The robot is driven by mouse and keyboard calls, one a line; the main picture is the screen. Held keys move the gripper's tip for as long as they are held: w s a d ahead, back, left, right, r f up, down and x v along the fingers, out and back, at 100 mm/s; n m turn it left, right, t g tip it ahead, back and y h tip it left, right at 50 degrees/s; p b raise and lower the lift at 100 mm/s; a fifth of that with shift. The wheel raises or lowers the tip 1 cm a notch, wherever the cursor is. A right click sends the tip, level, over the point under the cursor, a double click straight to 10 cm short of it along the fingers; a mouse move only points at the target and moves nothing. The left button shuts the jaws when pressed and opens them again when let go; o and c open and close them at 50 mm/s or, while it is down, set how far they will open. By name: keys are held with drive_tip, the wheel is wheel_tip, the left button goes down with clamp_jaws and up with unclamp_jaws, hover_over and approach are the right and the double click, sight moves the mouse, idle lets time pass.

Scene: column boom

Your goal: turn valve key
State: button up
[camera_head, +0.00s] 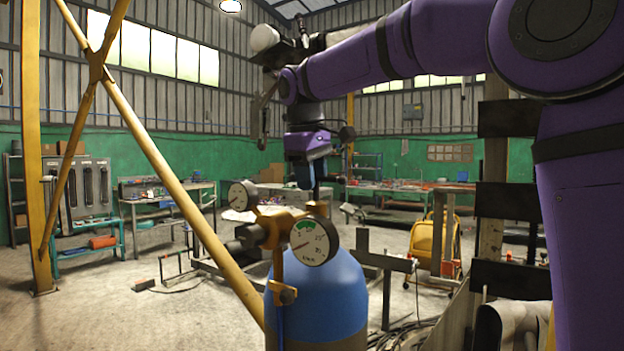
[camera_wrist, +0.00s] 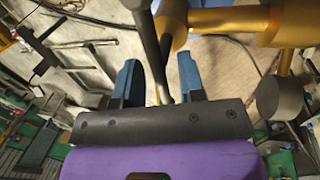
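A blue gas cylinder (camera_head: 318,290) stands upright in front of me, with a brass regulator (camera_head: 284,222) and two round dials on top. My gripper (camera_head: 306,180) points down just above the brass fitting. In the wrist view its two blue fingers (camera_wrist: 160,75) are spread apart. A dark rod (camera_wrist: 150,50), which looks like the valve key, runs between them with a gap to each finger. The brass fitting (camera_wrist: 235,22) is close by on the right. In the head view the key is mostly hidden by my gripper and is hard to tell apart.
A yellow diagonal brace (camera_head: 175,180) crosses on the left of the cylinder. Dark metal bars (camera_head: 385,265) stand behind it on the right, near a yellow cart (camera_head: 434,245). Workbenches line the far walls. Open concrete floor lies at left.

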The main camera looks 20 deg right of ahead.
drive_tip(key=shift+f, duration=0.15)
clamp_jaws()
